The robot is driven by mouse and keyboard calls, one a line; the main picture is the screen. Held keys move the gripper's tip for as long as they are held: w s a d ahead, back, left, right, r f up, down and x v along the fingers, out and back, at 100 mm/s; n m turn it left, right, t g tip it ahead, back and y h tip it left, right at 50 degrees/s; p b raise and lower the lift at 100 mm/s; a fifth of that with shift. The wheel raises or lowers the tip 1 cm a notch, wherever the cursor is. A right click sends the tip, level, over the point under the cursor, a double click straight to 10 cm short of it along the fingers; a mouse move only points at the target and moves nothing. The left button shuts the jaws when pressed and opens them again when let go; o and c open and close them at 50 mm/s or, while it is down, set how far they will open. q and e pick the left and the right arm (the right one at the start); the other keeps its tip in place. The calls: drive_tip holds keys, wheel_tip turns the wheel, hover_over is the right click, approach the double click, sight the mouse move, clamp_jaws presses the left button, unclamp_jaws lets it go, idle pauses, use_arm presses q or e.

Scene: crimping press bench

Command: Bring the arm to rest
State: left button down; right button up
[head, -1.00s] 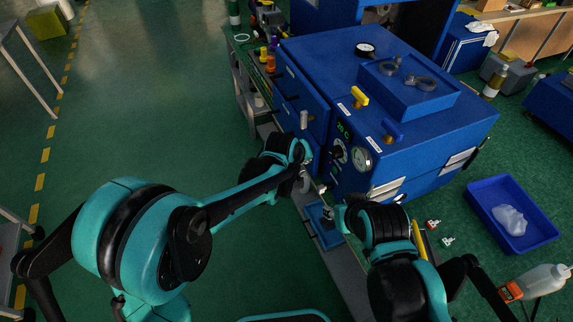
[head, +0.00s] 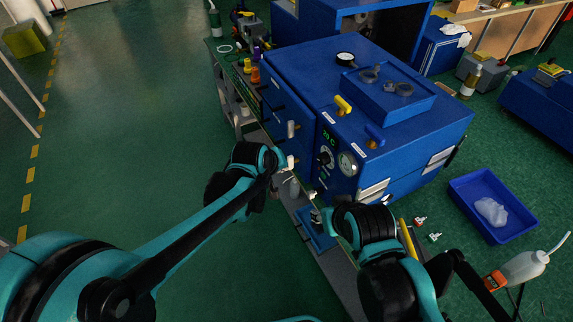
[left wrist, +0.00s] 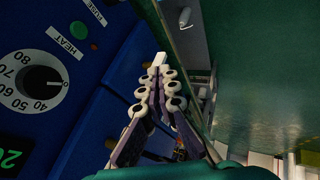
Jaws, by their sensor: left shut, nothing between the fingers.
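My left gripper (head: 290,163) is in front of the blue crimping press (head: 385,100), close to its front left side. In the left wrist view its fingers (left wrist: 160,62) are together and hold nothing. My right arm comes in from the lower right. Its gripper (head: 322,215) is over the bench's front strip, partly hidden by the wrist, and its fingers are too small to read.
A blue tray (head: 505,235) with a clear bag (head: 490,211) and a white bottle (head: 525,266) lie to the right. The green floor at left is open.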

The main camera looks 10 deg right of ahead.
use_arm(q)
drive_tip(key=s+a+r+y, duration=0.1)
drive_tip(key=s+a+r, duration=0.25)
drive_tip(key=a, duration=0.45)
drive_tip(key=s+a+r+y, duration=0.1)
drive_tip(key=s+a+r, duration=0.25)
drive_tip(key=a, duration=0.35)
drive_tip(key=s+a+f+m+t+y, duration=0.1)
drive_tip(key=s+a+y, duration=0.1)
drive_tip(key=s+a, duration=1.1)
drive_tip(key=shift+f+m, duration=0.35)
drive_tip(key=shift+m, duration=0.05)
